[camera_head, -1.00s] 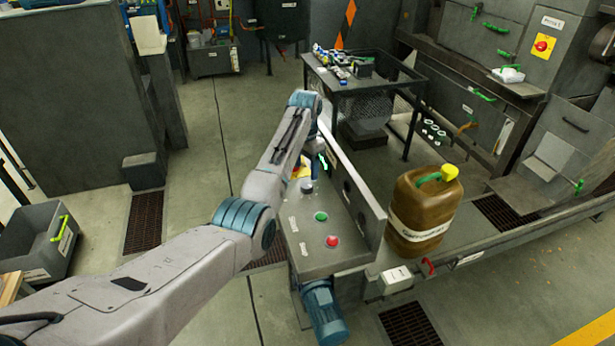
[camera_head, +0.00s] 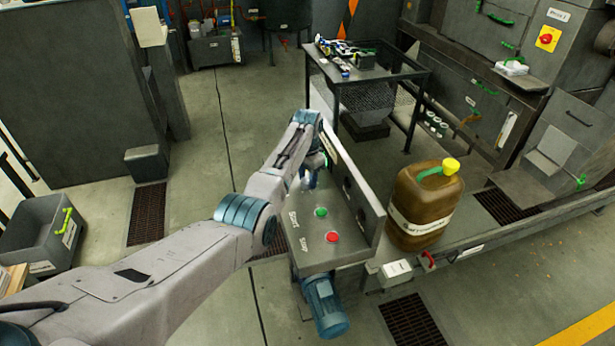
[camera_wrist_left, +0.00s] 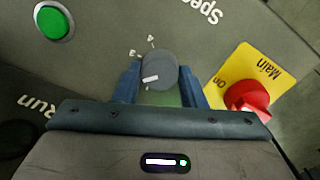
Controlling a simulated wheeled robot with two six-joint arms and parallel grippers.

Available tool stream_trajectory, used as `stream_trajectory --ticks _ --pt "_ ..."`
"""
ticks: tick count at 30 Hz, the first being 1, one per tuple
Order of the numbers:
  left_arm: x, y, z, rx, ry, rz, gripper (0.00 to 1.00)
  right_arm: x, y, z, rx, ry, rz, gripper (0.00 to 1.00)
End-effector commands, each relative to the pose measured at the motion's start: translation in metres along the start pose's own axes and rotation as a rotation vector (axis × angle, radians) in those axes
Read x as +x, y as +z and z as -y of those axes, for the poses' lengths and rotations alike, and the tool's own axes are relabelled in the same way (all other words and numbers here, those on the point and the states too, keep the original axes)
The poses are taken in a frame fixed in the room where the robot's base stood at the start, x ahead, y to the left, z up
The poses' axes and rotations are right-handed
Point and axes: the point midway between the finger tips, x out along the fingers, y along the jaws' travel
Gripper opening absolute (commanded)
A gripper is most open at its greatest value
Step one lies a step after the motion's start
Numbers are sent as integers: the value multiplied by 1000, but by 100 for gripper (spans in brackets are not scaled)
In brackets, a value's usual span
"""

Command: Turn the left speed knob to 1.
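The dark grey round speed knob (camera_wrist_left: 161,68) is on the grey panel in the left wrist view. Its white pointer line lies on the lower left of its face. Small white marks sit to its upper left, and part of the word "Speed" is above right. My left gripper (camera_wrist_left: 160,82) has one blue finger on each side of the knob, very close to its edges. I cannot tell whether the fingers touch it. In the head view my left gripper (camera_head: 311,178) is over the control panel (camera_head: 318,248), and the arm hides the knob. My right gripper is not in view.
A red main switch (camera_wrist_left: 248,98) on a yellow plate is close to the right finger. A green button (camera_wrist_left: 54,22) is at upper left. The head view shows green (camera_head: 320,211) and red (camera_head: 332,237) buttons, and a brown canister (camera_head: 425,205) right of the panel.

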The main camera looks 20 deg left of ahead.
Motion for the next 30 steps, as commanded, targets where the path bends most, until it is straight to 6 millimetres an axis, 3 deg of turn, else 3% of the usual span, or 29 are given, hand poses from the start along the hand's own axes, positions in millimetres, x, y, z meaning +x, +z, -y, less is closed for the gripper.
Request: stream_trajectory --ticks 11,30 --pt "-1 0 0 -72 0 0 14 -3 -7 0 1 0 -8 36" --pt "-2 0 1 -573 0 0 14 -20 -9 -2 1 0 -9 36"
